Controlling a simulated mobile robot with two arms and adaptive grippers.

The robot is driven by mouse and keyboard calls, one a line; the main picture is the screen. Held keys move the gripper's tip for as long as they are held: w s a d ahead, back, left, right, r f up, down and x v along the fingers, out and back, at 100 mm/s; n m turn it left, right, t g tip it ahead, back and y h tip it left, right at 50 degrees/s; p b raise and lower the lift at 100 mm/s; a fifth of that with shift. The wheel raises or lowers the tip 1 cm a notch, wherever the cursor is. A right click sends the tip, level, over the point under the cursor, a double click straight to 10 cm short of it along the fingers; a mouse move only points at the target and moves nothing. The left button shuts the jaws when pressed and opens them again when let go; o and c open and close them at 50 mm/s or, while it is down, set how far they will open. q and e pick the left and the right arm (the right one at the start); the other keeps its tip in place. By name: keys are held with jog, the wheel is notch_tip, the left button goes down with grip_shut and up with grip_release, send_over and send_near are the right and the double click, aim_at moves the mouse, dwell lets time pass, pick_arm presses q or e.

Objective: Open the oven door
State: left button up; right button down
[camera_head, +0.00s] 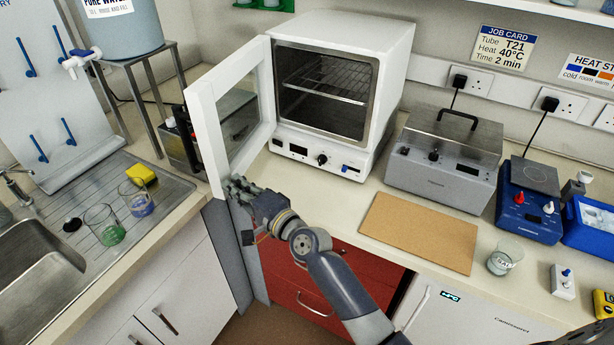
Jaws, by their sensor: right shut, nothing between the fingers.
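The white oven (341,84) stands at the back middle of the bench. Its glazed door (196,104) is swung open to the left, and wire racks show inside the open cavity. My right gripper (238,186) is at the lower part of the door, near its free edge, on the right-hand side of it. Its fingers are shut with nothing between them. I cannot tell whether they touch the door.
A brown board (419,232) lies on the bench, with a grey lidded bath (445,158) behind it. A glass beaker (504,257) stands to the right. The sink (34,276) and a water container (122,30) are at the left.

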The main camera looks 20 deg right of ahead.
aim_at(217, 185)
jog(key=w+a, duration=0.1)
jog(key=a, duration=0.1)
jog(key=w+a, duration=0.1)
jog(key=shift+a, duration=0.4)
jog(key=shift+w+a, duration=0.35)
pick_arm(q)
jog(key=shift+d, duration=0.6)
pick_arm(e)
jog(key=shift+a, duration=0.1)
pick_arm(q)
jog(key=shift+a+f, duration=0.1)
